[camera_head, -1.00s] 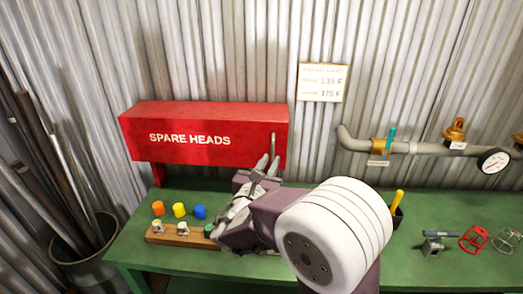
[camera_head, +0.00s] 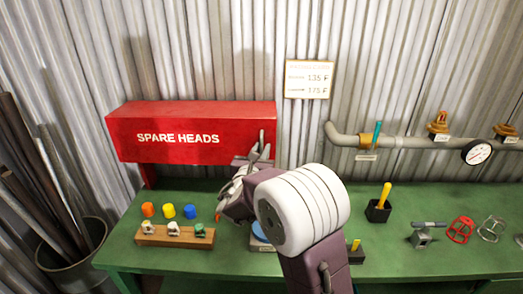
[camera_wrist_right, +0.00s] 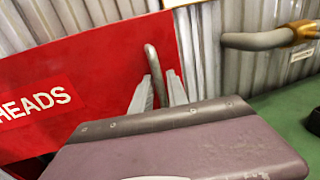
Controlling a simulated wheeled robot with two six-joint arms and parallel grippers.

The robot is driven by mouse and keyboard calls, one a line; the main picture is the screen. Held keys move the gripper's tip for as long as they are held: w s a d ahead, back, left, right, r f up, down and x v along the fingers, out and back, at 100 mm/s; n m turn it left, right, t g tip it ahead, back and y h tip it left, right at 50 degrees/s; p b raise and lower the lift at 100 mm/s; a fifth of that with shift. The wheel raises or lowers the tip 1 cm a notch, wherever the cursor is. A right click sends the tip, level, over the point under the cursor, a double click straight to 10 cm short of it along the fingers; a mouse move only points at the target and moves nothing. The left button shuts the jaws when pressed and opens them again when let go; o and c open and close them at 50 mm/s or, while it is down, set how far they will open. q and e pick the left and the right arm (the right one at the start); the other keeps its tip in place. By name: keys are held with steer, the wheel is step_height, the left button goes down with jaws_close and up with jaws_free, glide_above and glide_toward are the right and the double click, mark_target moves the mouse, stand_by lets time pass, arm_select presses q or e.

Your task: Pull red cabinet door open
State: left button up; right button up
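The red cabinet (camera_head: 190,115) marked SPARE HEADS is fixed above the green bench, and its red front door (camera_head: 120,133) looks shut. A grey bar handle (camera_head: 262,138) stands upright near the door's right edge; in the right wrist view the handle (camera_wrist_right: 152,62) rises between my fingertips. My right gripper (camera_head: 259,153) is at the handle's lower part, its two fingers apart on either side of it. In the right wrist view the gripper (camera_wrist_right: 159,88) shows no clear grip on the bar. Contact is hard to tell. My left gripper is not in view.
The green bench (camera_head: 340,255) holds orange, yellow and blue caps, a wooden block (camera_head: 160,240) with sprinkler heads, and a black holder (camera_head: 378,212). A grey pipe (camera_head: 410,142) with a gauge runs along the wall at right. A bin of pipes (camera_head: 70,270) stands at left.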

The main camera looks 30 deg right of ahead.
jaws_close()
stand_by(1.4)
